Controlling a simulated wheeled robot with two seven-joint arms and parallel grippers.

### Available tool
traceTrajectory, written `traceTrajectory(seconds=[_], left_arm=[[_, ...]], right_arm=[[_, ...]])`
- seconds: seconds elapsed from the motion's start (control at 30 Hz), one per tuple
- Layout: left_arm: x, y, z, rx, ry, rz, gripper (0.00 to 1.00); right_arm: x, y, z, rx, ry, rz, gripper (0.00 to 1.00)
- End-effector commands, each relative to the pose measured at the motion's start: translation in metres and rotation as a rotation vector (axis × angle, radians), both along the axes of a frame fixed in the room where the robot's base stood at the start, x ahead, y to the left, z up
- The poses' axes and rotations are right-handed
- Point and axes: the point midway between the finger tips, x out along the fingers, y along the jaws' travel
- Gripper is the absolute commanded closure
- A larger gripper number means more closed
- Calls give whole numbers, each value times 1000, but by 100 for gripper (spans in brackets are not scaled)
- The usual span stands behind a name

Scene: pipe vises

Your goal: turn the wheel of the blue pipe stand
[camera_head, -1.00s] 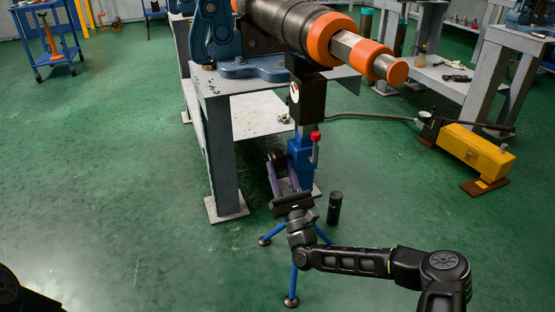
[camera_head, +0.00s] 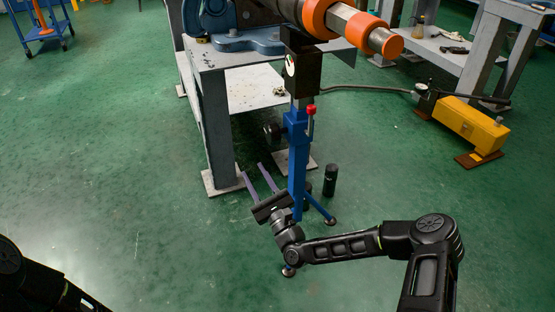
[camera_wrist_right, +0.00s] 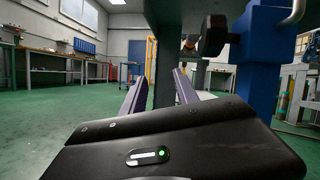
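The blue pipe stand (camera_head: 298,165) stands upright on blue tripod legs beside the grey table, under the end of the large pipe (camera_head: 345,25). My left gripper is out of view.
The grey table (camera_head: 215,130) has a leg and foot plate close to my right fingers. A black cylinder (camera_head: 330,180) stands on the floor right of the stand. A yellow pump (camera_head: 470,127) with a hose lies further right. Green floor is clear at left.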

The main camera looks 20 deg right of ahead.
Motion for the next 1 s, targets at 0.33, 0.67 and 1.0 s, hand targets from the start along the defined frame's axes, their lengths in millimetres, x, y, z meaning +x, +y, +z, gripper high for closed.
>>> traceTrajectory(seconds=[0.33,0.67,1.0], left_arm=[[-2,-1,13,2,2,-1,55],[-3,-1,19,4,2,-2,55],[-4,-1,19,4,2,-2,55]], right_arm=[[-149,141,-184,-1307,294,459,64],[-322,84,-247,-2052,101,1126,64],[-346,72,-249,-2111,47,1236,64]])
